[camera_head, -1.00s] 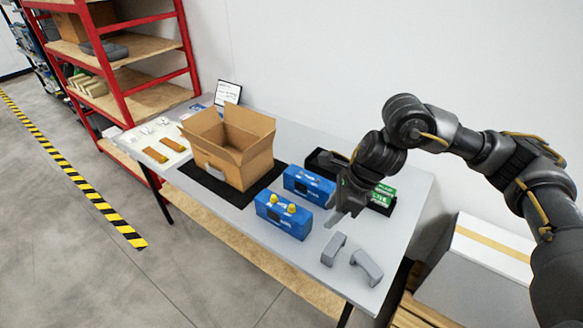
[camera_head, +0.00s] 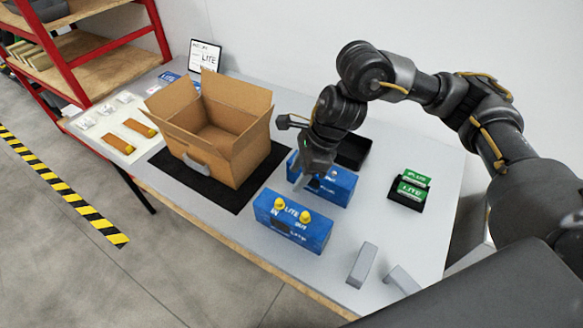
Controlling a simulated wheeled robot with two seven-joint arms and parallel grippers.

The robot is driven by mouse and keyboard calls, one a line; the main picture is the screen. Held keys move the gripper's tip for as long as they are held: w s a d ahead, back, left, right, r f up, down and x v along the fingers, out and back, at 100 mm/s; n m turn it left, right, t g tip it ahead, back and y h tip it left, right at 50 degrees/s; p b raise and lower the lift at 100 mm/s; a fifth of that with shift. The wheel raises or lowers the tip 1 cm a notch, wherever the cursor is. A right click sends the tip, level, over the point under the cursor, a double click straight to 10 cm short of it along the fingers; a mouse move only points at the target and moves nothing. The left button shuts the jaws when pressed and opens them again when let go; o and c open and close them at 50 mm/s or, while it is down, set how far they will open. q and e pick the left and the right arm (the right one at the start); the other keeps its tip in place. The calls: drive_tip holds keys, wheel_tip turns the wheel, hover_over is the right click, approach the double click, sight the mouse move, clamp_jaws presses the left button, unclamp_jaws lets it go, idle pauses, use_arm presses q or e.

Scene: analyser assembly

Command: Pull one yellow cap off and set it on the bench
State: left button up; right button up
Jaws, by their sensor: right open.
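Two yellow caps sit on top of the front blue analyser (camera_head: 290,232): the left cap (camera_head: 279,204) by the "IN" mark and the right cap (camera_head: 305,216) by the "OUT" mark. A second blue analyser (camera_head: 338,187) stands behind it, partly hidden by my right gripper (camera_head: 306,180). My right gripper is open and points down, behind and above the two caps, apart from them. It holds nothing that I can see. The bench (camera_head: 415,235) is a grey-white table. My left gripper is not in view.
An open cardboard box (camera_head: 235,150) stands on a black mat (camera_head: 180,168) left of the analysers. Green cards (camera_head: 411,189) in a black holder and a black tray (camera_head: 353,152) lie behind. Grey parts (camera_head: 362,265) lie at the front right.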

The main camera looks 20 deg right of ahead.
sight(279, 201)
use_arm(q)
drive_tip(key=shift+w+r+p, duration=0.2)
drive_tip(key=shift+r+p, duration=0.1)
drive_tip(key=shift+p, duration=0.35)
use_arm(e)
drive_tip(key=x, duration=0.8)
drive_tip(key=w+x, duration=0.1)
drive_tip(key=x, duration=0.3)
drive_tip(key=shift+d, duration=0.15)
clamp_jaws()
drive_tip(key=c, duration=0.7)
unclamp_jaws()
drive_tip(key=shift+r, duration=0.1)
clamp_jaws()
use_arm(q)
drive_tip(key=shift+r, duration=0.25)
use_arm(e)
drive_tip(key=shift+r, duration=0.5)
